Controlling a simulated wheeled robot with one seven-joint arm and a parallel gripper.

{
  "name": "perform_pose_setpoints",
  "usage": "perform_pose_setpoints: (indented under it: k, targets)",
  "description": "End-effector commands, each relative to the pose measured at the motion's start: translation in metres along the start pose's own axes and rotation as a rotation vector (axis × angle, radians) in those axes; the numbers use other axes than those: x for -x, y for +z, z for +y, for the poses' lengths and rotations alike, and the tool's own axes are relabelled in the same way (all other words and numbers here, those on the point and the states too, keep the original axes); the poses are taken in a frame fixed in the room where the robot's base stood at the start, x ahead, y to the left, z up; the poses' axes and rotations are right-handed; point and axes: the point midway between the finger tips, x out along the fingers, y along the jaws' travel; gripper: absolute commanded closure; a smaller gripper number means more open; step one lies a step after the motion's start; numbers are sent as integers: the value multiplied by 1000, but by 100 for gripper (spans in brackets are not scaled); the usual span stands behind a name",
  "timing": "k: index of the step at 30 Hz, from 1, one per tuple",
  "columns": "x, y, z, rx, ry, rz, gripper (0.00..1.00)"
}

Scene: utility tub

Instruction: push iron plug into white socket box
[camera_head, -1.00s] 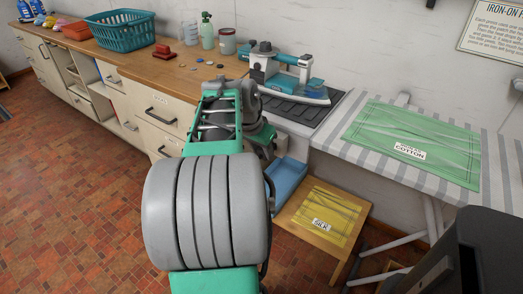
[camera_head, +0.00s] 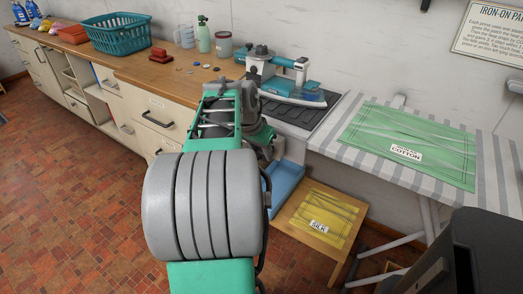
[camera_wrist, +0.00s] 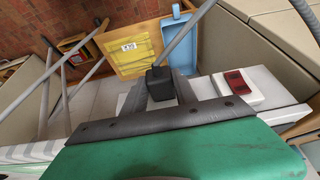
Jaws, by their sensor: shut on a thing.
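The iron plug (camera_wrist: 159,82) is a black block with a grey cord, seen in the wrist view between the dark fingers of my gripper (camera_wrist: 160,92). My gripper is shut on it. The white socket box (camera_wrist: 228,78) with a red switch lies just right of the plug in the wrist view, on a pale surface. The plug looks apart from the red switch; its prongs and any socket holes are hidden. In the head view my arm hides the plug and fingertips. The teal and white iron (camera_head: 290,90) stands on a dark rest at the counter's end.
A striped ironing board (camera_head: 349,149) with a green cotton cloth (camera_head: 410,140) stands at right. A low wooden stool (camera_head: 290,215) bears a yellow silk cloth (camera_head: 322,217), beside a blue tray (camera_head: 286,180). The wooden counter (camera_head: 185,85) holds a teal basket (camera_head: 118,36) and bottles.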

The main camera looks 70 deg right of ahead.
Motion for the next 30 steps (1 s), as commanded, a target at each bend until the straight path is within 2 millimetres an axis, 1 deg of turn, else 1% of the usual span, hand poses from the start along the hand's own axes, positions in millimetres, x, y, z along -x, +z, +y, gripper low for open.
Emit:
perform_pose_setpoints:
  k: [1, 2, 10, 11, 17, 20, 23, 27, 30]
  targets:
    - [0, -2, 0, -2, -1, 5, 100]
    - [0, -2, 0, -2, -1, 5, 65]
    - [0, -1, 0, -1, -1, 3, 43]
    - [0, -1, 0, -1, -1, 3, 41]
    - [0, 0, 0, -1, 0, 2, 41]
    - [6, -1, 0, -1, -1, 3, 41]
    - [22, -2, -1, -1, -3, 5, 41]
    - [53, -2, -1, 0, -3, 4, 41]
    - [69, -1, 0, 0, -1, 3, 41]
